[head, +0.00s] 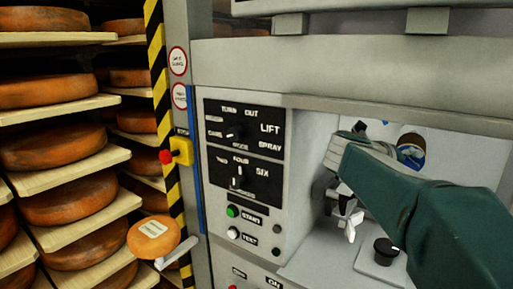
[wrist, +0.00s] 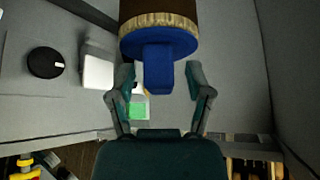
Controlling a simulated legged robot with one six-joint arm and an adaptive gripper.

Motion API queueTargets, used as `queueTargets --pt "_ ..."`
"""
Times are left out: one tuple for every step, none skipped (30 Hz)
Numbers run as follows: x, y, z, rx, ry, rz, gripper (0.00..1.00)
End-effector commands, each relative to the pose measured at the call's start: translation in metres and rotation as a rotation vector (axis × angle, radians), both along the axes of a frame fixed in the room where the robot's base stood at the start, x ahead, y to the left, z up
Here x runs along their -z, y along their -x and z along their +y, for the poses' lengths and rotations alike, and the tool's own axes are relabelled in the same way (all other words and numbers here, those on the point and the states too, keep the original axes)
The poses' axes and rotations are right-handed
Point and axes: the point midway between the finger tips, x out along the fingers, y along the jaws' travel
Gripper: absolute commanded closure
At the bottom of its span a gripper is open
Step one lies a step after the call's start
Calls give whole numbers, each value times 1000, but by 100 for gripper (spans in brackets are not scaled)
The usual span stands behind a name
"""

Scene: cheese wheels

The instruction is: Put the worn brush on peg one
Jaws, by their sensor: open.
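In the wrist view the brush (wrist: 158,22) has a dark brown body, a pale bristle rim and a blue hub with a blue stub pointing towards my gripper. My gripper (wrist: 160,74) is open, with one finger on each side of the blue stub. Gaps show between the stub and both fingers. In the head view a brown and blue brush (head: 411,141) shows in the machine's recess, partly hidden behind my green arm. My fingers are not clearly visible there. I cannot tell which peg is peg one, or how worn the brush is.
A control panel (head: 243,150) with dials and buttons stands left of the recess. A black knob (head: 386,249) on a grey plate and a white clamp-like part (head: 350,218) sit below my arm. Shelves of cheese wheels (head: 62,145) fill the left. Recess walls are close.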

Motion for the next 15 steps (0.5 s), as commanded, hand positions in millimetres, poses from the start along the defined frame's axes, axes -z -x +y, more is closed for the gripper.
queueTargets --pt "1 -1 -3 0 0 0 34" --pt "1 -2 -4 -1 0 0 34" --pt "2 -3 -4 -1 0 0 34" --pt "2 -3 -5 -2 0 -1 34" --pt "2 -3 -5 -2 0 -1 34" --pt "2 -3 -5 -2 0 -1 34" --pt "2 -3 -6 -2 0 -1 34" --pt "2 -3 -6 -2 0 -1 34" --pt "2 -3 -6 -2 0 -1 34" --pt "2 -3 -6 -2 0 -1 34" --pt "2 -3 -6 -2 0 -1 34" --pt "2 -3 -6 -2 0 -1 34" --pt "2 -3 -6 -2 0 -1 34" --pt "2 -3 -6 -2 0 -1 34" --pt "2 -3 -7 -2 -1 -1 34"
